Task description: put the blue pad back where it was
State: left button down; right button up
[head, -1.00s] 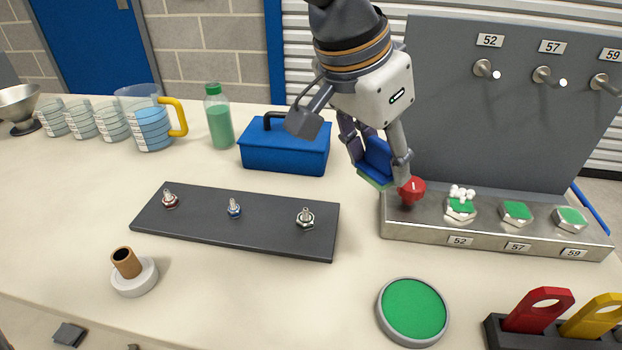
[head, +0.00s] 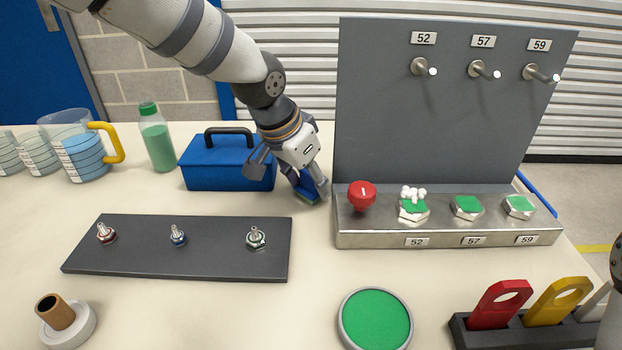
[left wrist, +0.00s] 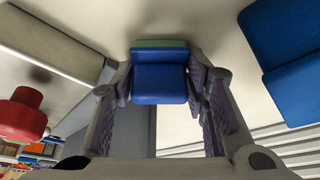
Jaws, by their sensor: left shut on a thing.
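The blue pad (head: 307,194), with a green layer on one side, is between the fingers of my left gripper (head: 312,188). The left wrist view shows the pad (left wrist: 160,84) squeezed between both fingers of the gripper (left wrist: 163,85), its green edge at the far side. My left gripper is shut on it, low over or at the tabletop, between the blue toolbox and the metal base of the grey panel. Whether the pad touches the table is hard to tell. My right gripper is out of view.
The blue toolbox (head: 226,163) stands left of the gripper. The red knob (head: 362,196) on the metal base (head: 450,233) is close on the right. A dark switch plate (head: 208,261) lies in front.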

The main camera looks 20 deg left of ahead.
pick_arm(q)
jog(key=c, duration=0.9)
grip_release()
jog(key=shift+f, duration=0.1)
jog(key=shift+c, duration=0.2)
jog(key=p+v, duration=0.1)
jog(key=v, duration=1.1)
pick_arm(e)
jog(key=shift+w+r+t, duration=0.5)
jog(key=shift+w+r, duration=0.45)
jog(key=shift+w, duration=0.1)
